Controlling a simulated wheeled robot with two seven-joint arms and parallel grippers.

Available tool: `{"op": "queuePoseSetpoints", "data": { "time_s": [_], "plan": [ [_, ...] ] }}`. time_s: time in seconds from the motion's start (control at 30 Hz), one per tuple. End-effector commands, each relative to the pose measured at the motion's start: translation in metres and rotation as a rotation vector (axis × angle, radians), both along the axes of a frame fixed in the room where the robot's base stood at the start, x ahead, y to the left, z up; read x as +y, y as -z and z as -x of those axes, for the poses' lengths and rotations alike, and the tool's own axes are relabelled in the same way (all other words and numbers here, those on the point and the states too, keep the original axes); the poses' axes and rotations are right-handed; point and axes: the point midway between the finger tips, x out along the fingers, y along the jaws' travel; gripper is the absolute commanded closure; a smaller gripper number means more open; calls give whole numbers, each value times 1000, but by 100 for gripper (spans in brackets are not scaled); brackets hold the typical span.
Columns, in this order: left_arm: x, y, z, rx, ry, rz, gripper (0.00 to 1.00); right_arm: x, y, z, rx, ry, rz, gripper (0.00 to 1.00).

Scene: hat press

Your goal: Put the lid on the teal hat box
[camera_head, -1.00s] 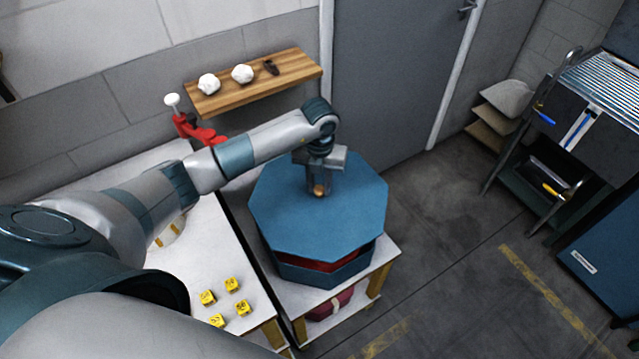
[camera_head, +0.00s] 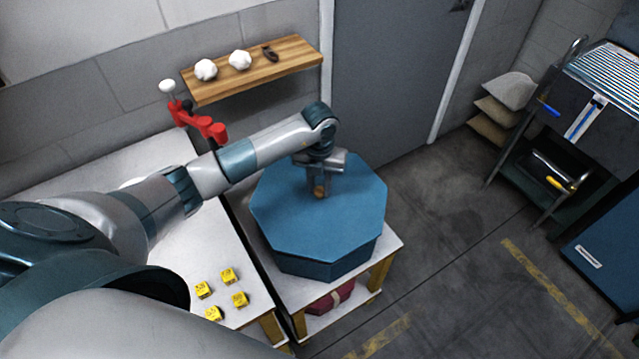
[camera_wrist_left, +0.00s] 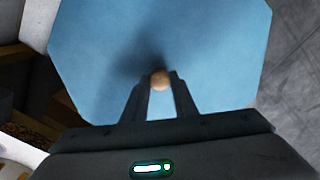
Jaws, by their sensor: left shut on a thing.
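The teal octagonal lid (camera_head: 318,225) lies over the top of the teal hat box (camera_head: 325,268), whose side walls show below the lid's near edge. No red shows between lid and box from this side; the far side is hidden. My left gripper (camera_head: 319,191) is above the lid's middle, shut on its small round wooden knob. In the left wrist view the knob (camera_wrist_left: 159,81) sits between the fingertips (camera_wrist_left: 159,88), with the lid (camera_wrist_left: 100,50) spread out beneath. My right gripper is not in view.
The box stands on a white-topped side table (camera_head: 290,294) with a dark red bundle (camera_head: 330,298) on its lower shelf. Several yellow cubes (camera_head: 228,276) lie on the worktable to the left. A wooden wall shelf (camera_head: 252,70) is behind. Open floor (camera_head: 440,240) lies to the right.

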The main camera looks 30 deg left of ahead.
Motion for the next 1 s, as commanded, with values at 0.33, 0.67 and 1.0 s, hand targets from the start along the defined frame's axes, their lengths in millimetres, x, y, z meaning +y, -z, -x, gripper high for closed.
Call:
{"op": "queuePoseSetpoints", "data": {
  "time_s": [0.33,0.67,1.0],
  "plan": [
    [0,25,0,0,0,-1,100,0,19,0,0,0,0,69],
    [0,28,0,0,0,0,100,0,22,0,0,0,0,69],
    [0,29,0,0,0,0,100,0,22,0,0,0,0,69]
  ]
}}
